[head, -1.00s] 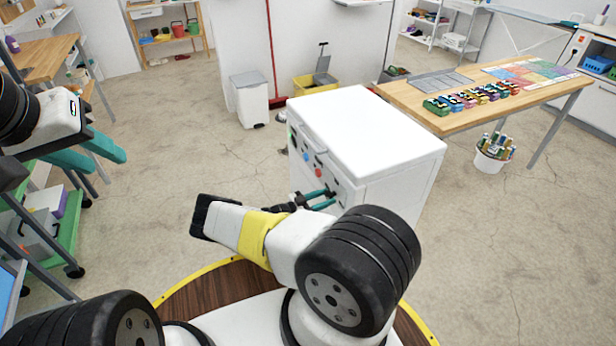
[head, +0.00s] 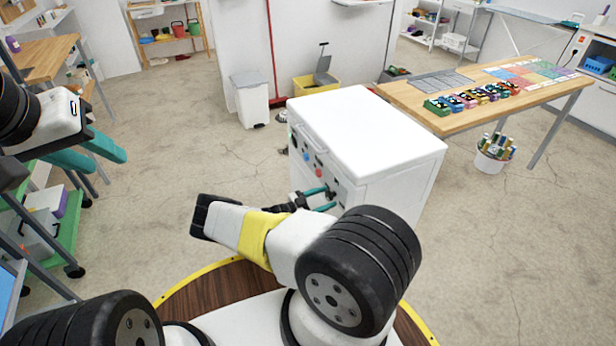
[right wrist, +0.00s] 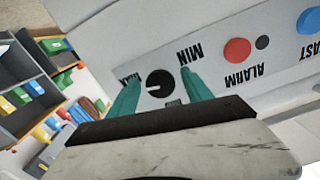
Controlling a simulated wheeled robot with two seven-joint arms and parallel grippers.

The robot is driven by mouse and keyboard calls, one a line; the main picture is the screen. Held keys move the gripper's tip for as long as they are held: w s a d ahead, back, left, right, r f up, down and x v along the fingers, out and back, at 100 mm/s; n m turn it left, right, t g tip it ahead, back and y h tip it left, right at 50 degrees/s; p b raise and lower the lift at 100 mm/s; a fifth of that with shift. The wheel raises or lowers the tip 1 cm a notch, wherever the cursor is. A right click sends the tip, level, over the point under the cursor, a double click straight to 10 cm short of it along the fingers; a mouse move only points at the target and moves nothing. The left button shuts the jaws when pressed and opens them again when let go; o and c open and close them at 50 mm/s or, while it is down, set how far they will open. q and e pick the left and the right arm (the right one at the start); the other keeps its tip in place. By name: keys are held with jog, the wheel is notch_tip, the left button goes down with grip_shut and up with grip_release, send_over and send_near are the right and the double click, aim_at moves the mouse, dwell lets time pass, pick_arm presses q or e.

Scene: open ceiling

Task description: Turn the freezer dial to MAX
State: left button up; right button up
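The white freezer (head: 372,130) stands in front of me, its control panel facing left in the head view. In the right wrist view its small black dial (right wrist: 160,83) shows upside down, with a pale mark toward its left side. My right gripper (head: 328,198) is at the panel. Its teal fingers (right wrist: 160,90) are open, one on each side of the dial, with gaps between. My left gripper (head: 120,152) is open and empty, far left of the freezer.
A red button (right wrist: 237,51) marked ALARM and a blue button (right wrist: 309,20) sit beside the dial on the panel. A wooden table (head: 450,123) with colourful items stands right of the freezer. A white bin (head: 250,99) stands behind. Floor left of the freezer is clear.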

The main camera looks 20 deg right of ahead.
jog(key=a, duration=0.7)
jog(key=shift+s+a, duration=0.3)
jog(key=shift+a, duration=0.1)
dwell(0.3)
